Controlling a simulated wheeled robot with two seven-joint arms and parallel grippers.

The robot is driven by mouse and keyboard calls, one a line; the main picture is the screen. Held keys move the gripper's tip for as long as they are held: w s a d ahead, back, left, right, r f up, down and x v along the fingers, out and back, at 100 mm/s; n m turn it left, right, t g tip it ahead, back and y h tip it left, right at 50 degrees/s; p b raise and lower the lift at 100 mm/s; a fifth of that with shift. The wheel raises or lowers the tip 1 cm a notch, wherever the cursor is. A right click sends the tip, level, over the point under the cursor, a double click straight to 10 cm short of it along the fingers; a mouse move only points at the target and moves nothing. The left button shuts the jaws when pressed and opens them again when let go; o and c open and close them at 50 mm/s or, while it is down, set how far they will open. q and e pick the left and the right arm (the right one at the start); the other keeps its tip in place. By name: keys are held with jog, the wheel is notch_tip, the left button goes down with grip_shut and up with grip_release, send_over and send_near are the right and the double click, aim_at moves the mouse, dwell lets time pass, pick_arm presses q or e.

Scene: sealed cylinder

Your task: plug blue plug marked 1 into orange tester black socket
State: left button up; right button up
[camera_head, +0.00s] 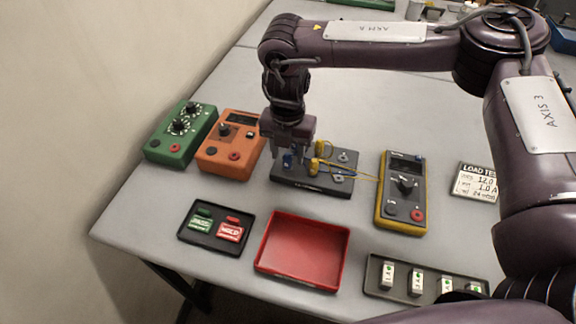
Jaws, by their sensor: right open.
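The orange tester (228,137) stands left of centre on the grey table, with a dark screen and a knob. Its black socket (212,151) is low on its face, left of a red socket (234,156), and looks empty. A blue plug (288,160) is at the left end of a dark holder block (310,185); any marking on it is too small to read. My right gripper (289,151) reaches down from above at the blue plug. It is open, its fingers close about the plug; contact cannot be told. My left gripper is not in view.
A green tester (181,132) stands left of the orange one. Yellow plugs (319,148) with thin leads sit right of the gripper, near a yellow-edged meter (402,190). A red tray (302,250) and black trays (216,227) (425,282) lie in front.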

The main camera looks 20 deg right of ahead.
notch_tip(320, 180, down, 2)
jog(key=shift+f+b, duration=0.15)
jog(key=shift+b, duration=0.2)
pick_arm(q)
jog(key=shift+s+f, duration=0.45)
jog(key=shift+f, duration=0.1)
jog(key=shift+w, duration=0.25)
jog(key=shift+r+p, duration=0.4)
pick_arm(e)
jog(key=shift+c, duration=0.2)
grip_shut()
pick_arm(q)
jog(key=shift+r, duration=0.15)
pick_arm(e)
jog(key=shift+r, duration=0.2)
